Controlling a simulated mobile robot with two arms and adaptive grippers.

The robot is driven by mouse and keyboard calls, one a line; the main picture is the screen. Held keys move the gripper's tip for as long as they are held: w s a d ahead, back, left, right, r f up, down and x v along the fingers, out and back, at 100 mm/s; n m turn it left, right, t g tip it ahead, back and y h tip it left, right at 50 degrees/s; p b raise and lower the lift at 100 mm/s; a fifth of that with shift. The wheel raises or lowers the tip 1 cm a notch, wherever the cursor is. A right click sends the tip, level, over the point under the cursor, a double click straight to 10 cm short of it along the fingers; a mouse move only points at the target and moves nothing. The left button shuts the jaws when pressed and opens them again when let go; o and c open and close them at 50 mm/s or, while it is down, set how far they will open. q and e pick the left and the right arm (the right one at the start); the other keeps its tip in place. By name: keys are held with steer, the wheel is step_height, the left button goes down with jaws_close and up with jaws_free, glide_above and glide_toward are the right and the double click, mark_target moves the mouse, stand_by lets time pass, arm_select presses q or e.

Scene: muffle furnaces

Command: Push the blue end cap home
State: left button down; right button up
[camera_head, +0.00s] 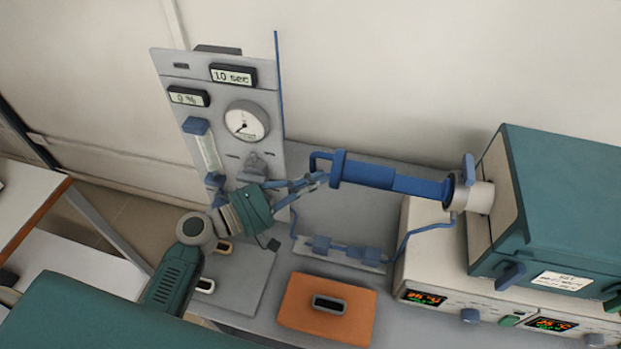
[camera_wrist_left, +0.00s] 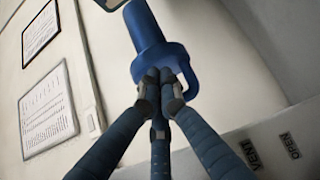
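The blue end cap (camera_head: 367,174) is a long blue cylinder with a wide flange and a bent handle at its left end. Its right end meets a dark ring at the mouth of the pale furnace tube (camera_head: 481,197); how deep it sits is hidden. My left gripper (camera_head: 321,179) is at the flange end. In the left wrist view the cap's flange (camera_wrist_left: 158,60) is right in front of my left fingertips (camera_wrist_left: 160,79), which are together and appear to touch its face. Nothing shows between them. My right gripper is not in view.
The teal furnace (camera_head: 565,205) stands at the right above its control panel. A grey gauge panel (camera_head: 217,105) stands behind my left arm. A low blue fitting (camera_head: 345,252) sits below the cap.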

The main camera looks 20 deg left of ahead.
arm_select(q)
steer(key=d, duration=2.3)
steer(key=shift+d+r, duration=0.1)
steer(key=shift+d, duration=0.2)
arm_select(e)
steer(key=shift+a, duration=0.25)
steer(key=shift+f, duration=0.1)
